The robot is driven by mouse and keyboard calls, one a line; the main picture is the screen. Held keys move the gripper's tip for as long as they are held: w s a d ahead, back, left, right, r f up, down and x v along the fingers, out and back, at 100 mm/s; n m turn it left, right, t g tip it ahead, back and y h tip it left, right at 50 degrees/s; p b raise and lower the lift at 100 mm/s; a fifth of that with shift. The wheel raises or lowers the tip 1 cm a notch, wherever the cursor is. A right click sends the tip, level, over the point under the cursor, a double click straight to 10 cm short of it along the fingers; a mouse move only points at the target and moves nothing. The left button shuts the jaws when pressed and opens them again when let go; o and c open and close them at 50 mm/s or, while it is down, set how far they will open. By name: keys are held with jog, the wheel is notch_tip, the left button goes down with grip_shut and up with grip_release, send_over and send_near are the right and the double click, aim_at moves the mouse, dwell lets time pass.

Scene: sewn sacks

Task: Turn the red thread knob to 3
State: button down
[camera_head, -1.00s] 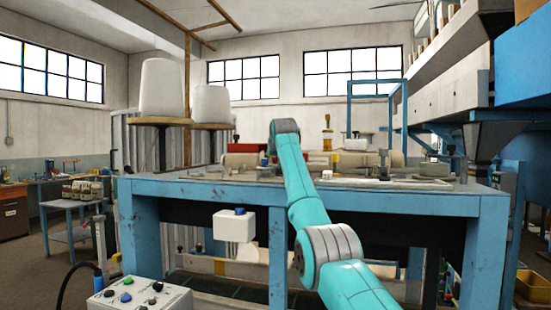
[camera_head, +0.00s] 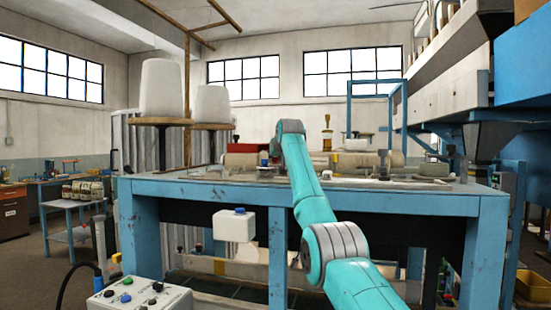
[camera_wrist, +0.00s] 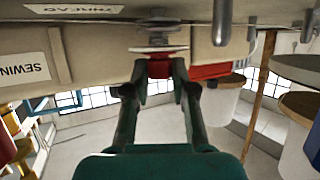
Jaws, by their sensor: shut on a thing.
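In the wrist view, which looks upside down, the red thread knob (camera_wrist: 159,69) sits between the two fingertips of my gripper (camera_wrist: 158,82). The dark green fingers are closed in on its sides. A pale metal disc-shaped part (camera_wrist: 158,47) is in line with the knob, just above it in the picture. No scale number or pointer on the knob can be read. In the head view my arm hides the gripper and the knob.
The sewing machine stands on a blue-framed bench (camera_head: 390,201). White thread cones (camera_head: 161,88) stand at left. A control box (camera_head: 140,298) is in front.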

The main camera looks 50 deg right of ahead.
jog(key=shift+d+n+t+y, duration=0.15)
jog(key=shift+n+t+y, duration=1.05)
jog(key=shift+n+y, duration=0.45)
jog(key=c, duration=1)
grip_release()
jog(key=shift+o, duration=0.2)
jog(key=shift+s, duration=0.2)
jog(key=v, duration=1.1)
jog(key=shift+s+r, duration=0.2)
jog(key=shift+s, duration=0.1)
jog(key=shift+w, duration=0.1)
